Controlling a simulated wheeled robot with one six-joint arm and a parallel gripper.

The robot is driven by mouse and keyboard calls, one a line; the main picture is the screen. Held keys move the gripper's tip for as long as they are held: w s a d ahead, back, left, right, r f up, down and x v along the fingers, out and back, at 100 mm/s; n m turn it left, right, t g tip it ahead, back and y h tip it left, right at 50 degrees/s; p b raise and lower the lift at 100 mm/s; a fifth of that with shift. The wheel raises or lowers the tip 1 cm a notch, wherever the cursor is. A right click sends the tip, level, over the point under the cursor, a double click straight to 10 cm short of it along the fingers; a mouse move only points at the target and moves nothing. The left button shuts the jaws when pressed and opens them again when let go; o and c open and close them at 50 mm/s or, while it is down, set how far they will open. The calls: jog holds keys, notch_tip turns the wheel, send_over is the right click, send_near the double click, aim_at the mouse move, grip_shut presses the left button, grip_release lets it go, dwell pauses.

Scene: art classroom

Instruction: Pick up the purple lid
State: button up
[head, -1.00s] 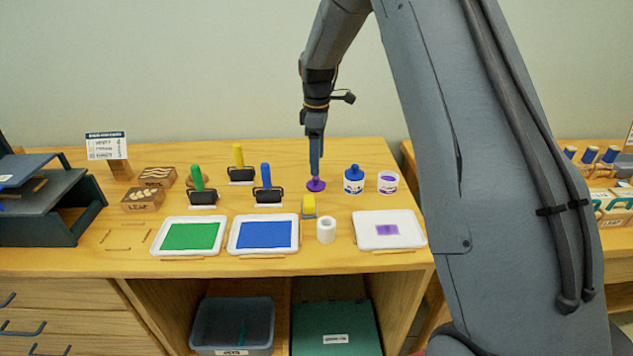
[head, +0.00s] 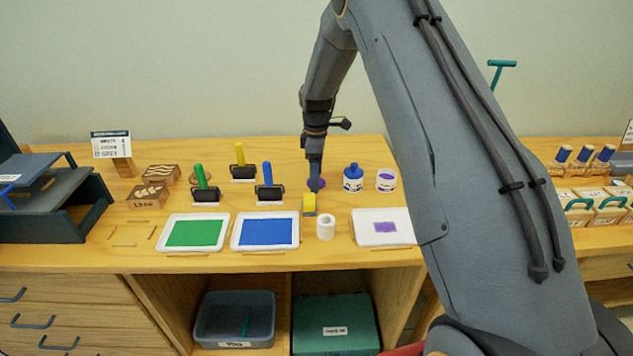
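The purple lid (head: 322,184) lies on the wooden counter, between the blue-handled roller and the blue-capped jar. My gripper (head: 315,182) points down at the lid and covers its middle, so purple shows on both sides of the fingers. The fingers are seen edge-on as one narrow bar. I cannot tell whether they are open or shut, or whether they touch the lid. An open jar with purple paint (head: 386,180) stands to the right of the blue-capped jar.
The blue-capped jar (head: 353,178) is close on the right, the blue-handled roller (head: 268,185) on the left. Paint trays (head: 235,244) line the front.

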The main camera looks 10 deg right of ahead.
jog(key=c, duration=1.1)
